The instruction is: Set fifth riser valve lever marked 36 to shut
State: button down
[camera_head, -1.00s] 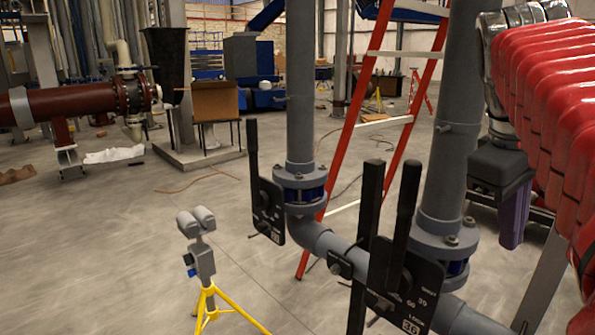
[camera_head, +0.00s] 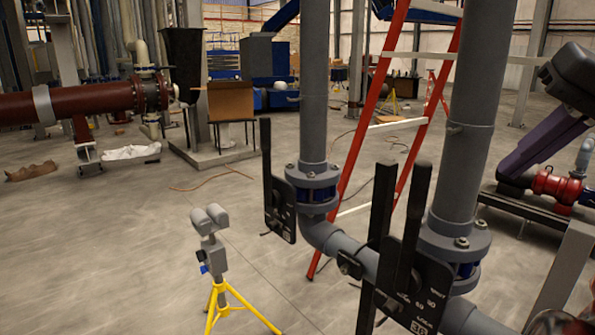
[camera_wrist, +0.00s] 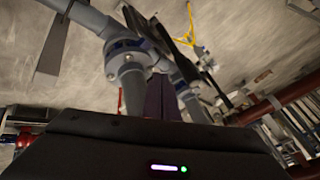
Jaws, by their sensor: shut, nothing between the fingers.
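The valve lever marked 36 (camera_head: 412,235) is a black handle standing nearly upright, with a slight tilt. It stands at a black plate (camera_head: 425,284) on the nearest grey riser, and the plate's lower number label is partly cut off at the picture's bottom. My gripper (camera_head: 511,172), a dark body with purple fingers, is at the upper right in the head view, apart from the lever and to its right. The fingers are shut and empty. They also show in the wrist view (camera_wrist: 155,88), in front of a grey flanged pipe; which lever shows there I cannot tell.
A black upright bar (camera_head: 378,240) stands just left of the lever. A second riser valve lever (camera_head: 266,160) is further left. Floor at left is open.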

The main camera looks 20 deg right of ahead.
jog(key=shift+d+r+t, duration=0.1)
jog(key=shift+r+t, duration=0.2)
jog(key=shift+r, duration=0.3)
jog(key=shift+f, duration=0.1)
jog(key=w+a+f, duration=0.4)
jog(key=w+f, duration=0.4)
jog(key=shift+w, duration=0.35)
jog(key=shift+r, duration=0.1)
dwell(0.4)
